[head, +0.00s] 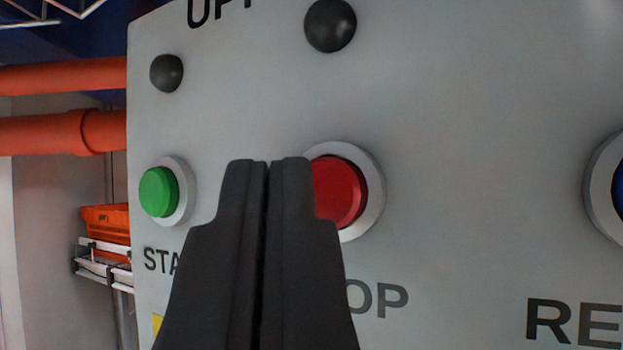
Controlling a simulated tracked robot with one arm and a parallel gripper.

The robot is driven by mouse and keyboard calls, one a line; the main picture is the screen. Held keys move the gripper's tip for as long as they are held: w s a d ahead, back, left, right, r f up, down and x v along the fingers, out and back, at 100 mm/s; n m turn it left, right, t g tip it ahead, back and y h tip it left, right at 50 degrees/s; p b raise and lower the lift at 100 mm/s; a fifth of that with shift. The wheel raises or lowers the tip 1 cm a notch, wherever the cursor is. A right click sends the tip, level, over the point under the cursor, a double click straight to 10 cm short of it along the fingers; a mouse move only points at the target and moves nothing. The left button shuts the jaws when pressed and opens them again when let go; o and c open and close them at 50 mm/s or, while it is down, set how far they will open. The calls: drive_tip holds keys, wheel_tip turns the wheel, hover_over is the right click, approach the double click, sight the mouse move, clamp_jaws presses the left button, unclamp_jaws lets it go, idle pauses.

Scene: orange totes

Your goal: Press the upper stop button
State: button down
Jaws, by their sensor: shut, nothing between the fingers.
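A red button (340,191) in a grey ring sits in the middle of a light grey panel (470,120). The letters "OP" show below it, and the rest of that label is hidden behind my gripper. Cut-off lettering like "UPP" runs along the top edge of the view. My gripper (268,162) is shut and empty, its fingers pointing up in the picture. Its tips overlap the left edge of the red button in the view. I cannot tell whether they touch it.
A green button (158,192) labelled "STA..." is to the left and a blue button (618,190) labelled "RE..." is cut off at the right edge. Two dark domes (330,24) are above. Orange pipes (60,134) and an orange tote (106,222) are beyond the panel's left edge.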

drive_tip(key=s+a+b, duration=0.1)
drive_tip(key=s+b, duration=0.1)
drive_tip(key=s+a+b, duration=0.1)
drive_tip(key=s+b, duration=0.1)
drive_tip(key=shift+s+a, duration=0.15)
drive_tip(key=shift+a, duration=0.05)
idle(0.5)
idle(0.5)
drive_tip(key=s+f+g+b, duration=0.3)
drive_tip(key=s+f, duration=0.4)
drive_tip(key=f, duration=0.4)
drive_tip(key=s+f+g+b, duration=0.3)
drive_tip(key=s+f, duration=0.5)
drive_tip(key=f, duration=0.3)
drive_tip(key=s+f+g+b, duration=0.3)
drive_tip(key=s+f, duration=0.4)
drive_tip(key=f, duration=0.5)
drive_tip(key=shift+s+d+g+b, duration=0.25)
drive_tip(key=shift+s+g+b, duration=0.15)
drive_tip(key=shift+b, duration=0.15)
